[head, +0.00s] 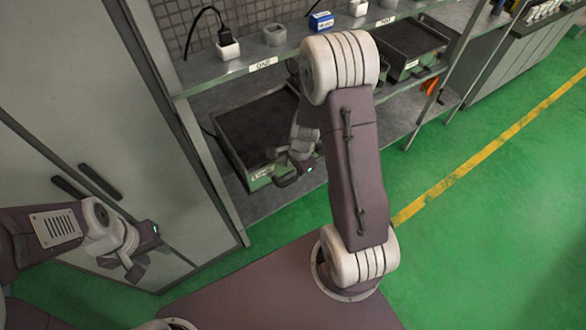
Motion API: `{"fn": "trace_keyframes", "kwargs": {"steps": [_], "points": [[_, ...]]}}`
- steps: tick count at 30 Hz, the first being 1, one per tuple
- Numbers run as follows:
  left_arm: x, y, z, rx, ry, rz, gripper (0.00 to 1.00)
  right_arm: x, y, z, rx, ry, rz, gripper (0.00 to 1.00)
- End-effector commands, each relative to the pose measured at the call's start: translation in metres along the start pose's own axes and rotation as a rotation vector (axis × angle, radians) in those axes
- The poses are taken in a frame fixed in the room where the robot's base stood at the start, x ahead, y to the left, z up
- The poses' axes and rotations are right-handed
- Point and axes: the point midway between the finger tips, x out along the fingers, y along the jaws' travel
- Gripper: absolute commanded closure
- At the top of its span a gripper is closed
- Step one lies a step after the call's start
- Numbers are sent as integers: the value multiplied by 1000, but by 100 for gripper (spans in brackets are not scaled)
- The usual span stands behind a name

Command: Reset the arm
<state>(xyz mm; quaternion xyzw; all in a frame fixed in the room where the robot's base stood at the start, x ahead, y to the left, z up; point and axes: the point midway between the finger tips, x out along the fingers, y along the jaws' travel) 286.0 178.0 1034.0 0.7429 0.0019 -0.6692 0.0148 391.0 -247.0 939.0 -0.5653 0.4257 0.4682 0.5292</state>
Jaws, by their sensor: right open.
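My right arm (352,165) rises from my base and bends over at the top. Its right gripper (279,168) is open, low beside the front of a dark, flat-topped device with a green front (255,135) on the lower shelf. I cannot tell whether it touches the device. Nothing shows between its fingers. My left arm (45,232) comes in from the left edge. Its left gripper (135,268) hangs in front of the grey cabinet, and I cannot tell whether its fingers are apart. No object shows in it.
A grey cabinet (150,140) stands at the left. The upper shelf (235,75) holds several small white items and a blue box (320,20). A second flat-topped device (410,40) stands further right. The green floor (490,220) at the right is clear.

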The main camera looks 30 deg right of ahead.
Motion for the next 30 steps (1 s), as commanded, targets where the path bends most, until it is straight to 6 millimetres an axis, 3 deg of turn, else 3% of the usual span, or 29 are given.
{"fn": "trace_keyframes", "kwargs": {"steps": [15,17,20,23,25,27,30], "points": [[1,0,0,0,0,0,64,0,-1,2,-6,-1,-1,59],[0,0,0,0,0,0,64,-7,-10,7,-27,2,-26,59],[0,0,0,0,0,0,64,-44,-35,27,-118,13,-120,59],[1,0,0,0,0,0,64,-85,-26,60,-404,6,-153,59],[1,0,0,0,0,0,64,-105,-1,77,-696,3,-131,59],[1,0,0,0,0,0,64,-115,32,83,-1001,-5,-71,59],[1,0,0,0,0,0,64,-113,68,78,-1282,-44,30,59]]}}
